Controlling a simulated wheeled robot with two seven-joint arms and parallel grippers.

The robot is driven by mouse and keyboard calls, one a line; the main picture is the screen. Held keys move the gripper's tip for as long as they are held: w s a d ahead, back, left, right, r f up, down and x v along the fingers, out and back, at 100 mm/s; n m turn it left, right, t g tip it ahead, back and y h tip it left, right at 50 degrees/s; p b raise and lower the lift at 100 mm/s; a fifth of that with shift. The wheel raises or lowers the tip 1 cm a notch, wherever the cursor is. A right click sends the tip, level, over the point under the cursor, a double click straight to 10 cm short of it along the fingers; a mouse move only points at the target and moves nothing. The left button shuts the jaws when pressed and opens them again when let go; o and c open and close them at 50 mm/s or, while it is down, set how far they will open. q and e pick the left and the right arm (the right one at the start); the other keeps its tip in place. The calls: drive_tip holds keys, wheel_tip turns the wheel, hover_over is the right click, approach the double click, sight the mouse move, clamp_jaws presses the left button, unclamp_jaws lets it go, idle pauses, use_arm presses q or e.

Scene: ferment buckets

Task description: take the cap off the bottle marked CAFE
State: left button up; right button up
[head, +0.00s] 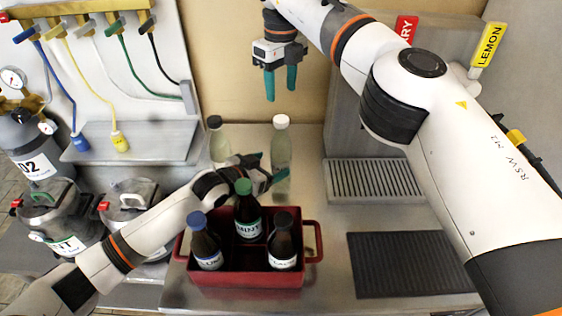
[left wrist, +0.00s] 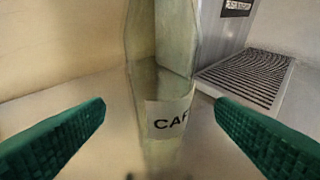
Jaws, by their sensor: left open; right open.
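A clear, pale-green bottle (head: 281,150) with a white cap (head: 281,121) stands upright on the steel counter. In the left wrist view a bottle with a label reading "CAF" (left wrist: 170,120) shows, which appears to be this one; its cap is out of that view. My left gripper (head: 268,175) is open at the bottle's lower part, and the bottle appears between and just beyond its fingers (left wrist: 160,112). I cannot tell whether they touch it. My right gripper (head: 281,84) is open and empty, pointing down, a little above the white cap.
A similar bottle with a dark cap (head: 217,142) stands to the left. A red crate (head: 245,282) with dark bottles sits in front, under my left wrist. A drip grate (head: 375,181) and a dark mat (head: 410,264) lie to the right.

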sight(282, 160)
use_arm(q)
drive_tip(key=shift+x, duration=3.1)
